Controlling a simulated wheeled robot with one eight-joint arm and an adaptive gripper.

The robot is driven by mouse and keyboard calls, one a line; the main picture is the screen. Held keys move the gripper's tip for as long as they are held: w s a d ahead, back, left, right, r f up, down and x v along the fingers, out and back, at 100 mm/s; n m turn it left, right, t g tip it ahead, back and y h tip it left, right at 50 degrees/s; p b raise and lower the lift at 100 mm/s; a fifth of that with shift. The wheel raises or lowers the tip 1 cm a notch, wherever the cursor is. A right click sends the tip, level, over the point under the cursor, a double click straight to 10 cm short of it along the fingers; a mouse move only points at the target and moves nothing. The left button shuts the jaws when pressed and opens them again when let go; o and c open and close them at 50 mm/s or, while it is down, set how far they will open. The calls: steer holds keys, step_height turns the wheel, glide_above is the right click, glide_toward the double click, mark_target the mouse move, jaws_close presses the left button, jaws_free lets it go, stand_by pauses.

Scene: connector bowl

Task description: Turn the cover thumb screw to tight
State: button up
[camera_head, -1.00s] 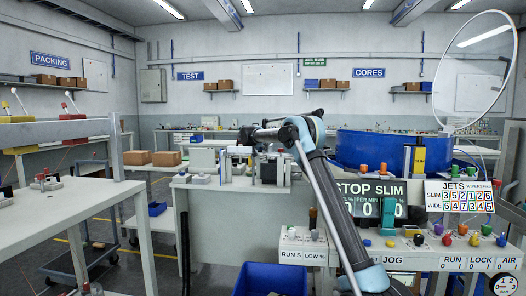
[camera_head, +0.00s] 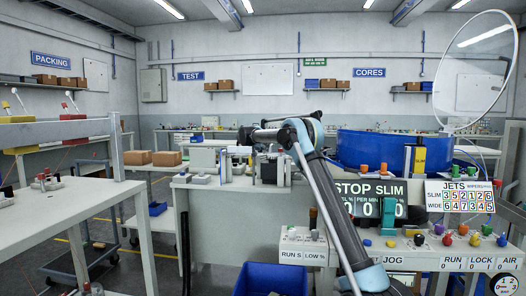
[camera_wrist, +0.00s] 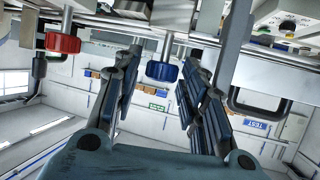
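My gripper (camera_wrist: 162,82) shows in the wrist view with its two dark-blue padded fingers spread apart. A blue ribbed knob (camera_wrist: 161,72) on a grey stem sits between the fingertips, with visible space on both sides. A red ribbed knob (camera_wrist: 62,43) on a similar stem stands outside the fingers to the left. I cannot tell from a label which knob is the cover thumb screw. In the head view my gripper (camera_head: 247,136) is small and dark over the middle bench, and the knobs there cannot be made out.
Black bent handles stand near both sides of the gripper in the wrist view, including one on the right (camera_wrist: 258,104). In the head view a large blue bowl (camera_head: 380,150) stands right of my arm, behind a control panel (camera_head: 400,262). A blue bin (camera_head: 275,278) is below.

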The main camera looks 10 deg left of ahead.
steer(key=shift+a, duration=0.2)
steer(key=v, duration=0.7)
steer(key=shift+s, duration=0.35)
steer(key=shift+d+r, duration=0.1)
steer(key=s+d+f+n+g+y, duration=0.2)
steer(key=d+f+n+g+y, duration=0.15)
steer(key=d+f+n, duration=0.2)
steer(key=s+d+r+n+t+y, duration=0.25)
steer(key=d+r+n+y, duration=0.25)
steer(key=d+r+y, duration=0.35)
steer(key=shift+g, duration=0.5)
steer(key=x, duration=1.1)
steer(key=a+r+x, duration=0.1)
steer(key=x, duration=0.5)
steer(key=shift+f, duration=0.1)
steer(key=c, duration=1.1)
